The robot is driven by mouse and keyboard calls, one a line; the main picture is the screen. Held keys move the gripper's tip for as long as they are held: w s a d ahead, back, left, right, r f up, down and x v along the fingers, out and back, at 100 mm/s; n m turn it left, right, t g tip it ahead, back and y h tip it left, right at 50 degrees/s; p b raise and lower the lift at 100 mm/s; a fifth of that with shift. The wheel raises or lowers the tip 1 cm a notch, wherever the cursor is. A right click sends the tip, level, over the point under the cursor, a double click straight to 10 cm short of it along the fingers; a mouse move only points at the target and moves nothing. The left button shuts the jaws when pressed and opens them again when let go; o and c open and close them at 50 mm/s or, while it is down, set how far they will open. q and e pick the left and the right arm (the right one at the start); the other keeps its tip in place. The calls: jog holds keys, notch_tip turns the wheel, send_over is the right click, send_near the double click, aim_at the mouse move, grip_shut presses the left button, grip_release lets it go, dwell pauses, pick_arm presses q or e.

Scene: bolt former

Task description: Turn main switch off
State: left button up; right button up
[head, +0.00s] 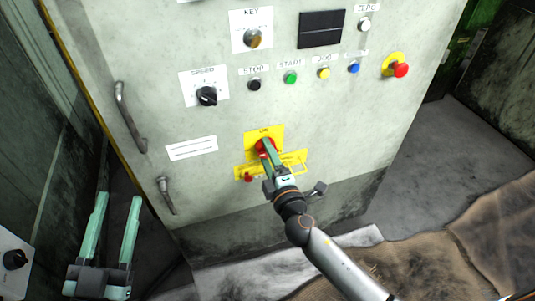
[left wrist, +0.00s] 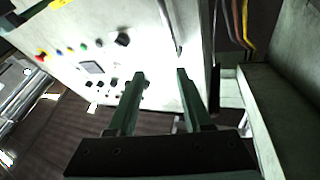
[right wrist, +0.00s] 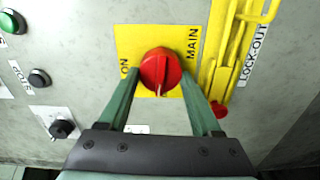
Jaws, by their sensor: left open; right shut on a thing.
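The main switch is a red round knob (right wrist: 160,71) on a yellow plate (right wrist: 127,42) marked ON and MAIN. In the right wrist view its raised grip runs roughly up and down. My right gripper (head: 265,146) is at the knob, and its two fingers stand on either side of it, shut on it. In the head view the fingers partly cover the knob (head: 270,144). The lower edge of the plate is partly hidden by my gripper. My left gripper (head: 118,198) is open and empty, low at the left beside the cabinet.
A yellow lock-out bar (right wrist: 218,75) with a red knob (right wrist: 219,110) sits beside the switch. Above are a speed dial (head: 207,96), several push buttons, a key switch (head: 253,38) and a red emergency stop (head: 401,70). A door handle (head: 129,116) juts out at the left.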

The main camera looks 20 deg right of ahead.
pick_arm(q)
jog(key=shift+w+f, duration=0.1)
jog(key=shift+f, duration=0.4)
pick_arm(e)
jog(key=shift+n, duration=0.6)
jog(key=o, duration=1.4)
jog(key=shift+c, duration=0.2)
pick_arm(q)
jog(key=shift+r, duration=0.1)
pick_arm(e)
jog(key=shift+s, duration=0.15)
pick_arm(q)
jog(key=s+r+m+t+h+b, duration=0.1)
jog(key=s+r+m+t+h, duration=0.1)
jog(key=r, duration=0.5)
jog(key=shift+s+d+r+m+h, duration=0.3)
jog(key=shift+s+d+m+h, duration=0.15)
jog(key=shift+s+h, duration=0.45)
pick_arm(e)
jog(key=s, duration=1.2)
jog(key=shift+s+d, duration=0.15)
jog(key=shift+d, duration=0.05)
